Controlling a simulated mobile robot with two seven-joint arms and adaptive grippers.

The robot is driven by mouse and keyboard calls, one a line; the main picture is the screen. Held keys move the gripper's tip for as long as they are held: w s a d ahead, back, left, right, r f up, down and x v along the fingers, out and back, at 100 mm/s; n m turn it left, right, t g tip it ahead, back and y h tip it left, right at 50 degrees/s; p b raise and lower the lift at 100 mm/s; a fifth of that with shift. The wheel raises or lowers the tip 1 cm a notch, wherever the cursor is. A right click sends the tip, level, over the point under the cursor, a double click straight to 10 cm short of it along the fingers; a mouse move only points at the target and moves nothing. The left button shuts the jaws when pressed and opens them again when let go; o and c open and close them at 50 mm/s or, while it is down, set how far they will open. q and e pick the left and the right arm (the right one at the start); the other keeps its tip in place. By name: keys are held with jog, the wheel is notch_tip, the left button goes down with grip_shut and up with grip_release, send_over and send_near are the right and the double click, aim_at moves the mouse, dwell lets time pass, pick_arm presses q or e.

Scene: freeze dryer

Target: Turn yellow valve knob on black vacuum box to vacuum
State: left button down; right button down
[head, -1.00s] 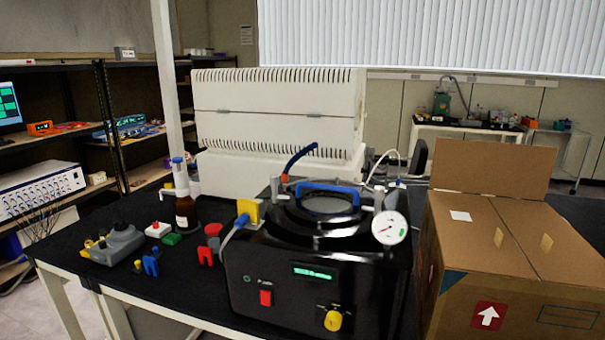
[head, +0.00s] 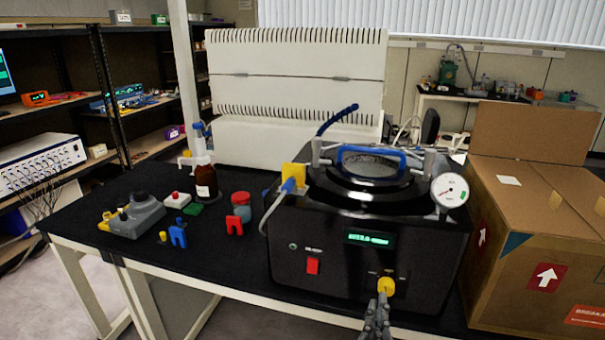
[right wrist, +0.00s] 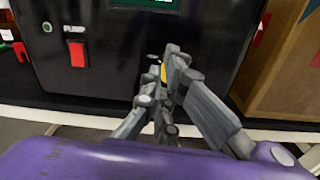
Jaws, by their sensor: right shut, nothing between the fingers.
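The black vacuum box (head: 335,270) stands at the front edge of the black table, with a lit green display and a red switch on its front. The yellow valve knob (head: 386,286) is at the lower right of that front. My right gripper (head: 381,300) is shut and empty, with its fingertips just in front of the knob's lower left side. In the right wrist view the fingers (right wrist: 162,68) cover most of the knob, and only a yellow sliver (right wrist: 163,72) shows. I cannot tell whether they touch it. The knob's pointing direction is hidden. My left gripper is not in view.
A cardboard box (head: 540,250) stands close to the right of the vacuum box. A white dial gauge (head: 450,190) sits at its upper right. A brown bottle (head: 206,185), a grey device (head: 137,215) and small coloured parts are on the table to the left.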

aim_at(384, 272)
jog(key=shift+n, duration=0.5)
jog(key=x, duration=0.3)
jog(key=d+x, duration=0.1)
jog(key=x, duration=0.2)
jog(key=shift+w+d, duration=0.1)
jog(key=shift+w, duration=0.1)
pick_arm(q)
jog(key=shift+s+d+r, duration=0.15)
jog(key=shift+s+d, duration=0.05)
pick_arm(e)
jog(key=shift+r, duration=0.1)
jog(key=shift+d+f, duration=0.15)
jog(key=shift+f, duration=0.2)
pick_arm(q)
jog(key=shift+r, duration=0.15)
